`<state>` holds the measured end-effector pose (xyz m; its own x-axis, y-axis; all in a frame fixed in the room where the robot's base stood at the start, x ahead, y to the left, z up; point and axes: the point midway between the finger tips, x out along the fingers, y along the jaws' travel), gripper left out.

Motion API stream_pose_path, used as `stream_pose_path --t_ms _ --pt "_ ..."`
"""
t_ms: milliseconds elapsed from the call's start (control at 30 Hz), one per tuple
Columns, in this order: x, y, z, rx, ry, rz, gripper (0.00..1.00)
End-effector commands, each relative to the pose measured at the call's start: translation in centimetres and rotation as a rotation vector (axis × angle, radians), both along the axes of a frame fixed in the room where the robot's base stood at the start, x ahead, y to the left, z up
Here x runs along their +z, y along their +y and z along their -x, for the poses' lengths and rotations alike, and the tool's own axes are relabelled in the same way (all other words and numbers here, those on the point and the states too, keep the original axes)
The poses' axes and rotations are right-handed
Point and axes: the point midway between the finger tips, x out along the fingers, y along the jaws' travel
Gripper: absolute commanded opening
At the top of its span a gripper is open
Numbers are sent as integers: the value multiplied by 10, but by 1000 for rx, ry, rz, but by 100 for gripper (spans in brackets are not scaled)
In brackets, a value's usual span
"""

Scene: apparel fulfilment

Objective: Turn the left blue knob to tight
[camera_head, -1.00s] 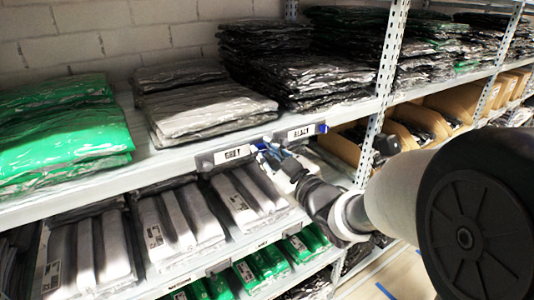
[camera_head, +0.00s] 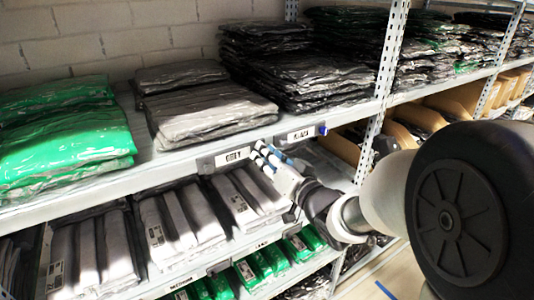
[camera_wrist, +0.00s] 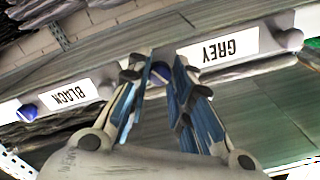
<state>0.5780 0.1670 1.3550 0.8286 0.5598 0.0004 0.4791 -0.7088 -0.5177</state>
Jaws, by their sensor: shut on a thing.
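The left blue knob (camera_wrist: 160,72) sits at the end of the GREY label holder (camera_wrist: 232,46) in the wrist view. In the head view the knob is hidden behind my gripper, beside the GREY label (camera_head: 237,156). My gripper (camera_wrist: 158,64), also in the head view (camera_head: 262,154), has its blue-padded fingers on either side of this knob and is shut on it. The exact turn of the knob cannot be read. A second blue knob (camera_head: 322,129) sits at the right end of the BLACK label (camera_head: 300,135), and also shows in the wrist view (camera_wrist: 28,112).
Stacks of grey (camera_head: 205,108) and green (camera_head: 60,135) packed garments lie on the shelf above the labels. Dark packs (camera_head: 300,75) lie further right. A perforated upright (camera_head: 388,60) stands right of the labels. A lower shelf holds grey and green packs.

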Motion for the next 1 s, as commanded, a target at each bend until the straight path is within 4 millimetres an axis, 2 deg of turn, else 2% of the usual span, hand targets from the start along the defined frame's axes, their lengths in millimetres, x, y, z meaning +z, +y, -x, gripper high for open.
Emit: stream_pose_path --t_ms 500,1000 --pt "1 1 0 0 238 -351 0" --pt "0 1 0 0 319 -472 0"
